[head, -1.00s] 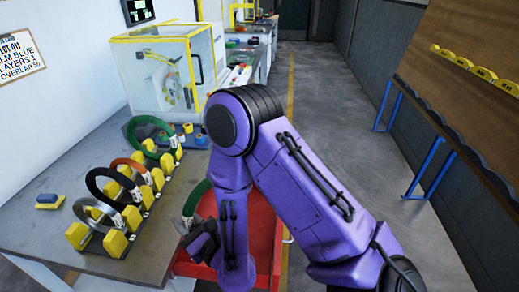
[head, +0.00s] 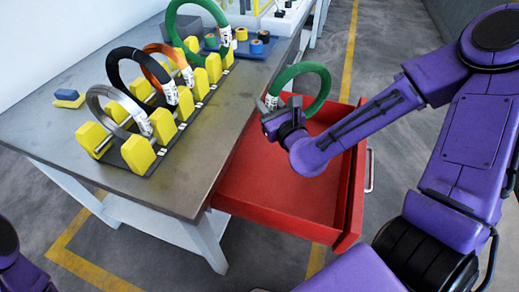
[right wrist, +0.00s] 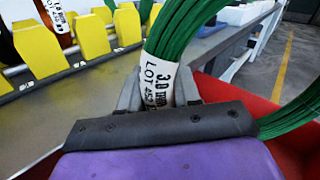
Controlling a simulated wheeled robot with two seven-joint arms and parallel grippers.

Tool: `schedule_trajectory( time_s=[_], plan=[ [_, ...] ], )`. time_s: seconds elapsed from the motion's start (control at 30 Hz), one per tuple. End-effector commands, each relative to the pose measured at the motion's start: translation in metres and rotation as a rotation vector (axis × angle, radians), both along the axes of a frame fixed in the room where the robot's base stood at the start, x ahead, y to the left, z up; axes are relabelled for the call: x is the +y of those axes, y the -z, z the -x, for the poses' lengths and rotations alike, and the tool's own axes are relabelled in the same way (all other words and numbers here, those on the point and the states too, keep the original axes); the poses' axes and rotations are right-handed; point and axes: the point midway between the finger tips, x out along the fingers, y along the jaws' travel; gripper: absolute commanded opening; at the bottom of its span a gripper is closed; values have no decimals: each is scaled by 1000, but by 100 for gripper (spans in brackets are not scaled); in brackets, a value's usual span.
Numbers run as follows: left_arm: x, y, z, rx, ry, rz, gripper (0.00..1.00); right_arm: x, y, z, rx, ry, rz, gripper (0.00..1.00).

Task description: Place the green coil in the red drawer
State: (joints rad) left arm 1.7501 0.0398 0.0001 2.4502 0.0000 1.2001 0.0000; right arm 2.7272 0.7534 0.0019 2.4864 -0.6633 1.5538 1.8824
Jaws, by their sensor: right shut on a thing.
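The green coil (head: 327,86) stands upright in my right gripper (head: 272,106). The gripper is shut on the white label wrap of the coil. The coil is above the back part of the open red drawer (head: 275,188), near the table edge. In the right wrist view, the green strands (right wrist: 185,22) and the printed label (right wrist: 160,80) sit between the fingers, and the loop runs off to the right. The drawer floor that shows is empty. My left gripper is not in view.
On the table (head: 55,125), a rack with yellow blocks (head: 139,153) holds grey, black and orange coils. Another green coil (head: 172,18) stands behind them. A small blue and yellow block (head: 68,98) lies at the left. Tape rolls (head: 257,45) sit at the back.

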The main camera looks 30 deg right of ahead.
Motion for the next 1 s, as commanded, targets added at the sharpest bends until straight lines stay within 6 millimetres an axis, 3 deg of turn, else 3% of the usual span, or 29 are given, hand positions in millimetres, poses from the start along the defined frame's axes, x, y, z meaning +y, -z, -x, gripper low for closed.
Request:
schedule_trajectory(
  time_s=[0.2, 0.6, 0.67, 1.0],
  plan=[
    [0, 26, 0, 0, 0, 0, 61, -7, 60, 5, 5, 14, 3, 0],
    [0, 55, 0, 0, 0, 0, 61, -6, 135, 5, 3, 12, 3, 0],
    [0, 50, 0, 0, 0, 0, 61, -8, 127, -8, -4, 14, 4, 0],
    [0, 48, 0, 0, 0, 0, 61, -12, 127, -50, -2, 13, 2, 0]
  ],
)
